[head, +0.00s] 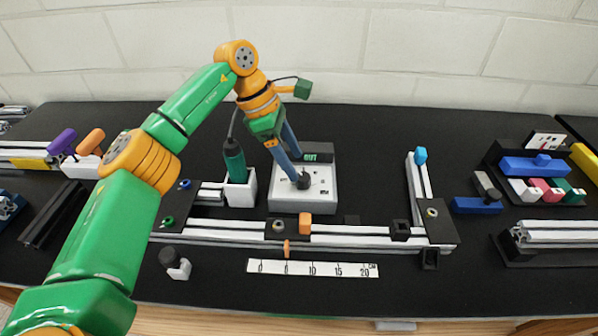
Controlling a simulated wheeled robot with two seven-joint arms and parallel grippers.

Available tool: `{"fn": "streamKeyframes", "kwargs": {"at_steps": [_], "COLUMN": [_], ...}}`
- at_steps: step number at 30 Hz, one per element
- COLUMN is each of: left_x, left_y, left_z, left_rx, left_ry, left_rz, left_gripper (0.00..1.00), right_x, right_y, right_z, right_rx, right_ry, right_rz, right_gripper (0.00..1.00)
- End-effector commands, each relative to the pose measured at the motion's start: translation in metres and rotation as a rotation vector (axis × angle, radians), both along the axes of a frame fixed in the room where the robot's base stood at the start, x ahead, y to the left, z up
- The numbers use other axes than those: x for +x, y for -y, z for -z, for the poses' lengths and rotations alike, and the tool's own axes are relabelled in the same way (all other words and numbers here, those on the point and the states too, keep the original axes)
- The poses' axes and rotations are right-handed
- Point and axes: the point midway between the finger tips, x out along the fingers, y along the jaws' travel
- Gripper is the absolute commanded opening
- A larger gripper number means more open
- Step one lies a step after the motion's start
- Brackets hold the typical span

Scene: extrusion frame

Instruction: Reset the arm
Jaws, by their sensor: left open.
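My left arm comes in from the left, green and orange. Its gripper (297,170) points down over the light grey box (318,205) marked OUT. Its two blue-grey fingers are open, with the tips at or just above the box top near a small dark knob. I cannot tell whether they touch it. I see nothing held between them. The fingers hide part of the box top. My right gripper is out of view.
A green-handled tool (234,160) stands in a white holder (240,192) left of the box. An extrusion frame (350,240) lies in front, with a white ruler (312,268) before it. Colored blocks (538,166) sit at the right. Bare black table shows behind.

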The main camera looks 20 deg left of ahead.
Motion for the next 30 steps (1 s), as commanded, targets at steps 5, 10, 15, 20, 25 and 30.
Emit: {"fn": "streamKeyframes", "kwargs": {"at_steps": [5,10,15,20,25,30], "left_x": [-0.002,-0.003,-0.003,-0.002,-0.002,-0.002], "left_y": [-0.009,-0.010,-0.010,-0.010,-0.010,-0.010], "left_z": [-0.023,-0.025,-0.025,-0.034,-0.078,-0.102], "left_rx": [-0.001,-0.001,-0.001,-0.001,-0.001,0.000], "left_ry": [0.001,-0.001,-0.001,-0.001,-0.001,-0.001], "left_rz": [-0.001,0.000,0.000,0.000,0.000,0.000], "left_gripper": [0.71,0.71,0.71,0.71,0.71,0.71], "right_x": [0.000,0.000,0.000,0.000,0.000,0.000], "right_y": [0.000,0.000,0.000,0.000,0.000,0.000], "right_z": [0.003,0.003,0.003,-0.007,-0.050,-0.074], "right_rx": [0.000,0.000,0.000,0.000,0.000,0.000], "right_ry": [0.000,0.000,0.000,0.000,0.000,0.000], "right_rz": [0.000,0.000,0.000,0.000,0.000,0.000], "right_gripper": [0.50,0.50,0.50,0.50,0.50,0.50]}}
